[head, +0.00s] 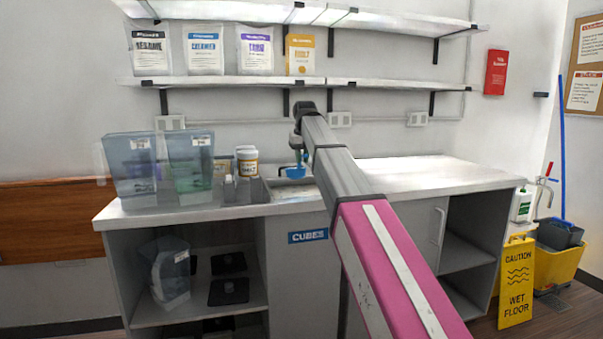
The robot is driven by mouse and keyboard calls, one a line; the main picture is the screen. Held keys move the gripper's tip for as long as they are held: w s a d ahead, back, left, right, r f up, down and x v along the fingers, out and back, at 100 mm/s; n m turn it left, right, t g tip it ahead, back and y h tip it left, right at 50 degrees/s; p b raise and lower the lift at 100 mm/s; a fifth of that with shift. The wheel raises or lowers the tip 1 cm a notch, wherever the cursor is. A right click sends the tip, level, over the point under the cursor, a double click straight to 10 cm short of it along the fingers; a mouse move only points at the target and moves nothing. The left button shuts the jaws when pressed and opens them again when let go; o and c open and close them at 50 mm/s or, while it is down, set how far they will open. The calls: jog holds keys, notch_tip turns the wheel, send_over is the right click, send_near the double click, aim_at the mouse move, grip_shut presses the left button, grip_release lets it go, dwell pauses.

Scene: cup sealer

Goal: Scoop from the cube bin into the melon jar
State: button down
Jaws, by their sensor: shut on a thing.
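My gripper (297,152) is above the counter near the back wall, shut on a small blue scoop (293,172). The scoop hangs just over the cube bin (297,191), a pale opening in the counter above a blue "CUBES" label (308,237). Whether the scoop touches the bin's contents, or holds anything, I cannot tell. My arm hides the right part of the bin.
White tubs with orange labels (247,163) stand left of the bin. Shelves with several pouches (203,50) hang above. The counter right of my arm (430,172) is clear. A yellow wet floor sign (517,283) and a mop bucket (561,262) stand at the right.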

jog(key=s+a+r+n+y, duration=0.1)
jog(key=s+a+r+n, duration=0.1)
jog(key=s+a+r, duration=0.65)
jog(key=s+a+r+n+t+y, duration=0.1)
jog(key=s+a+r, duration=0.4)
jog(key=a+r, duration=0.6)
jog(key=s+a+r+n, duration=0.2)
jog(key=s+a+r, duration=0.5)
jog(key=a+r, duration=0.3)
jog(key=shift+w+a+f, duration=0.45)
jog(key=shift+w+a, duration=0.05)
jog(key=shift+w, duration=0.2)
jog(key=shift+w+a+f, duration=0.4)
jog(key=shift+w+a, duration=0.15)
jog(key=shift+w, duration=0.2)
jog(key=shift+w+a+f, duration=0.45)
jog(key=shift+w+a, duration=0.05)
jog(key=shift+w, duration=0.2)
jog(key=c, duration=1.7)
grip_release()
grip_shut()
jog(key=shift+w+d+g+y, duration=0.1)
jog(key=shift+d+g+y, duration=0.15)
jog(key=shift+y, duration=0.35)
jog(key=w+d+f+m+g+y, duration=0.3)
jog(key=f+g+y, duration=0.3)
jog(key=y, duration=0.7)
jog(key=shift+w+d+f+m+g, duration=0.15)
jog(key=shift+d+f+m+g, duration=0.2)
jog(key=shift+m+g, duration=0.6)
